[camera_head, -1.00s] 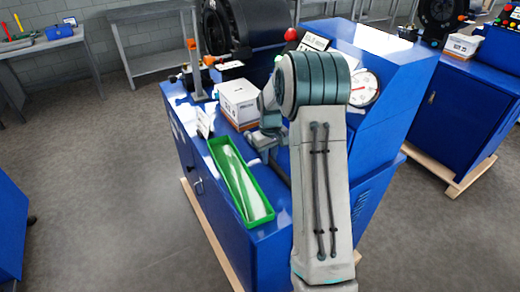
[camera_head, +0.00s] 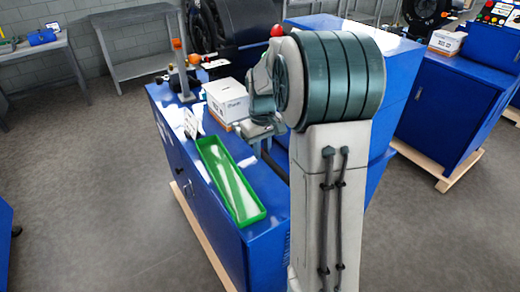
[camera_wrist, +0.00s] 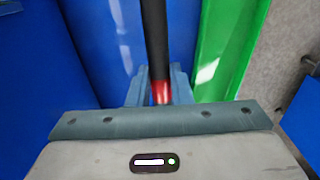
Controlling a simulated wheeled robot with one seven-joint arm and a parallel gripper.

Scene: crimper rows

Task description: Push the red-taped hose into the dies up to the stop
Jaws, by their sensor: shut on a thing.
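The black hose (camera_wrist: 155,40) runs up the middle of the wrist view. A red tape band (camera_wrist: 161,92) is on it, between the fingers. My gripper (camera_wrist: 158,80) is shut on the hose at this band. In the head view, my gripper (camera_head: 264,131) is over the blue cabinet, right of the green tray, with a short dark piece of hose (camera_head: 276,165) below it. The black crimper head (camera_head: 238,24) stands at the back. Its dies are not clearly seen, and the hose end near them is hidden.
A green tray (camera_head: 258,216) lies on the blue cabinet's top (camera_head: 166,98). A white box (camera_head: 228,98) stands behind my gripper, with a small white sign (camera_head: 190,124) beside it. My arm covers much of the machine's right side.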

